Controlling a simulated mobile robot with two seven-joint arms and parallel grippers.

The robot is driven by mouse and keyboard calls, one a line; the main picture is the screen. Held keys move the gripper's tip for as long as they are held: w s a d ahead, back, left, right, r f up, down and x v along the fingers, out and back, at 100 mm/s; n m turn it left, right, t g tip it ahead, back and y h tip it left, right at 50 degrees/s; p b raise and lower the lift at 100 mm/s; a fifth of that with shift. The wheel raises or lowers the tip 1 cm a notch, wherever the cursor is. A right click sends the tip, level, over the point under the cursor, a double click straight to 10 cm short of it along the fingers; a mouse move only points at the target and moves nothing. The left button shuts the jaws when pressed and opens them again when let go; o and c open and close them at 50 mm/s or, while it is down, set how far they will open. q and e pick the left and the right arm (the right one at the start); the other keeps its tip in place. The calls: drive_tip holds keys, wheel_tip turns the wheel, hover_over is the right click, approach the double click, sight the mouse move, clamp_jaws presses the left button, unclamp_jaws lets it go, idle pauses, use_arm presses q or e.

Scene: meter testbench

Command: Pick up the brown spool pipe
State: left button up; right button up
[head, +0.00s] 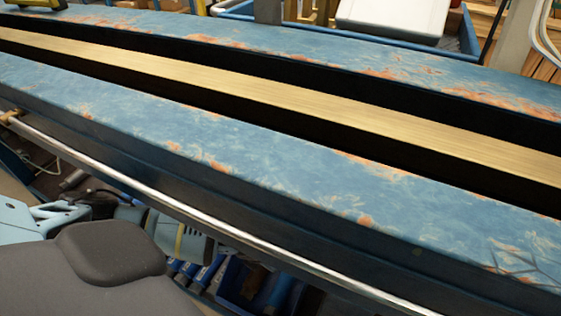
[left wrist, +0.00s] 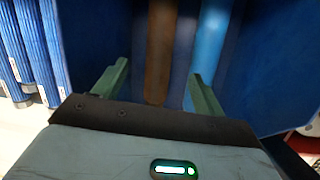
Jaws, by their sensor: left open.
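In the left wrist view a long brown pipe (left wrist: 160,50) stands inside a blue bin (left wrist: 268,75), its near end between my left gripper's fingers. My left gripper (left wrist: 160,72) is open, with one green finger on each side of the brown pipe. I cannot tell whether either finger touches it. A blue pipe (left wrist: 211,45) lies just right of the brown one, near the right finger. The brown pipe cannot be made out clearly in the head view. My right gripper is in neither view.
In the head view a long blue, rust-marked bench (head: 290,165) with a metal rail (head: 235,228) along its front crosses the view. Blue bins (head: 235,285) with parts sit below it. Ribbed blue items (left wrist: 28,40) stand left of the bin in the wrist view.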

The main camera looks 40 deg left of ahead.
use_arm(q)
drive_tip(key=shift+r, duration=0.1)
drive_tip(key=shift+a+f, duration=0.1)
drive_tip(key=shift+f, duration=0.3)
drive_tip(key=shift+b+x, duration=0.6)
drive_tip(key=shift+x, duration=0.3)
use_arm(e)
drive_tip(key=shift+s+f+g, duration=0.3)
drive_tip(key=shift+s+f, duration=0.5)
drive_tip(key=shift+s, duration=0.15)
use_arm(q)
drive_tip(key=b+x, duration=0.3)
drive_tip(key=x, duration=0.1)
drive_tip(key=shift+s+f, duration=0.1)
drive_tip(key=shift+f, duration=0.2)
drive_tip(key=shift+a+f, duration=0.1)
drive_tip(key=shift+f, duration=0.25)
drive_tip(key=shift+r, duration=0.1)
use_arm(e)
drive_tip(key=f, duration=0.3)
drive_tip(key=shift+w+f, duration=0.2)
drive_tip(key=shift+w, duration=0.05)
